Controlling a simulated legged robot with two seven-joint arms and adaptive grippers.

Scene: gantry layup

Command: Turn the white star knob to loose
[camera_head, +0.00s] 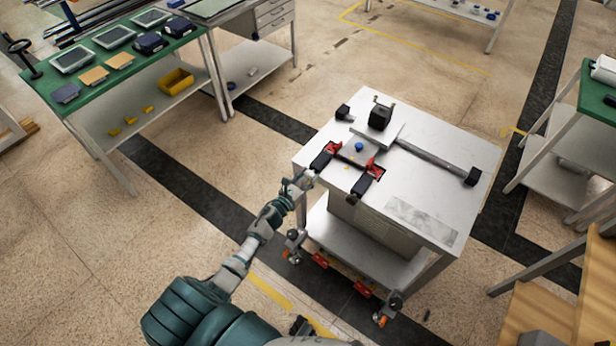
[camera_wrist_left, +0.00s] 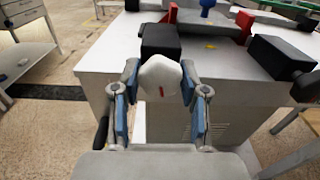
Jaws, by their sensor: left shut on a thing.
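The white star knob (camera_wrist_left: 160,77) sits at the near end of a black block (camera_wrist_left: 160,40) on the left side of the white cart. A short red mark shows on the knob's face. My left gripper (camera_wrist_left: 158,88) is shut on the knob, with a blue-padded finger on each side of it. In the head view my left gripper (camera_head: 303,181) reaches the cart's near left edge, and the knob there is small and mostly hidden by the fingers. My right gripper is not in view.
The white cart top (camera_head: 424,206) carries red clamps (camera_head: 372,167), a blue knob (camera_head: 359,147), a black motor-like block (camera_head: 380,116) and a long rail (camera_head: 430,160). A second black block (camera_wrist_left: 283,57) stands to the right. A green-topped bench (camera_head: 110,65) is at the back left.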

